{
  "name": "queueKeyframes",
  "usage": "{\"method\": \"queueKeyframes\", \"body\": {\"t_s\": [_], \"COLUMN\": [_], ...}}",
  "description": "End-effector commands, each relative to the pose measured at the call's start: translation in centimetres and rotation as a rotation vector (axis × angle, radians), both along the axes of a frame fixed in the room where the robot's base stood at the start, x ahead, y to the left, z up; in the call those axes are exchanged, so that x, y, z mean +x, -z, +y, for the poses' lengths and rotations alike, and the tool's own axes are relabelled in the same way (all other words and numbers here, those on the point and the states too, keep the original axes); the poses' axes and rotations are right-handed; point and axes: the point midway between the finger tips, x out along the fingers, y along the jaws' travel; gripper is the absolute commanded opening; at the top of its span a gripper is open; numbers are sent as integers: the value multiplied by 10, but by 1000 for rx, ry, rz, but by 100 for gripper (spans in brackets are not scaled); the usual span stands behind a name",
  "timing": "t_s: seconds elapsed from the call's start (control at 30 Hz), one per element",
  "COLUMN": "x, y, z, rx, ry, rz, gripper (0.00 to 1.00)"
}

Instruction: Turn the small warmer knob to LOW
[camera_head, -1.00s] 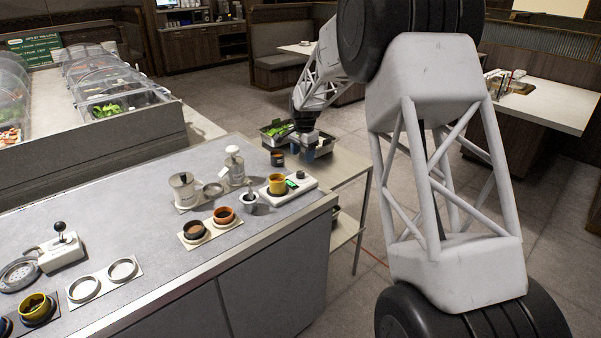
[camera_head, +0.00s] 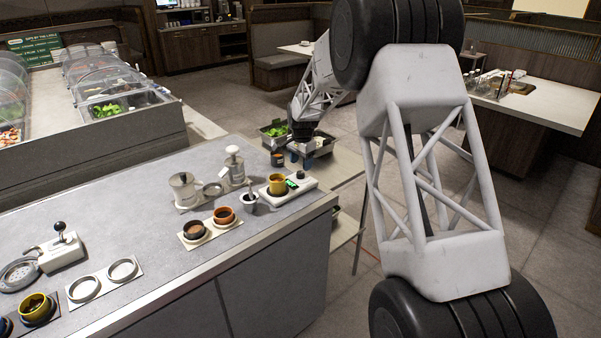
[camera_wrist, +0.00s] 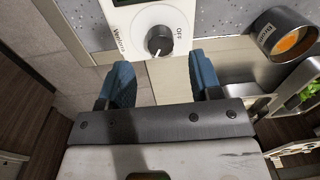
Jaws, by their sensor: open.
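A pale mark shows on the knob's lower part; I cannot read a LOW label. My gripper (camera_wrist: 162,75) is open, its two blue fingers apart and empty. The knob lies beyond the fingertips, roughly centred between them, and not gripped.
A dark cup with orange contents (camera_wrist: 290,38) stands right of the panel. A yellow cup (camera_head: 277,184), a small grey pot (camera_head: 249,201) and a pump bottle (camera_head: 234,165) stand near the warmer. A metal tray with greens (camera_head: 274,130) sits on the side table behind.

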Motion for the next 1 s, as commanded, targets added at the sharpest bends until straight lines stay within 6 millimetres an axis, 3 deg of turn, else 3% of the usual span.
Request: {"method": "queueKeyframes", "body": {"t_s": [0.33, 0.77, 0.83, 1.0], "x": [1, 1, 1, 1], "y": [38, 46, 46, 46], "z": [1, 2, 2, 1], "rx": [-1, 0, 0, 0], "ry": [0, 0, 0, 0], "rz": [1, 0, 0, 0], "gripper": [59, 59, 52, 26]}}
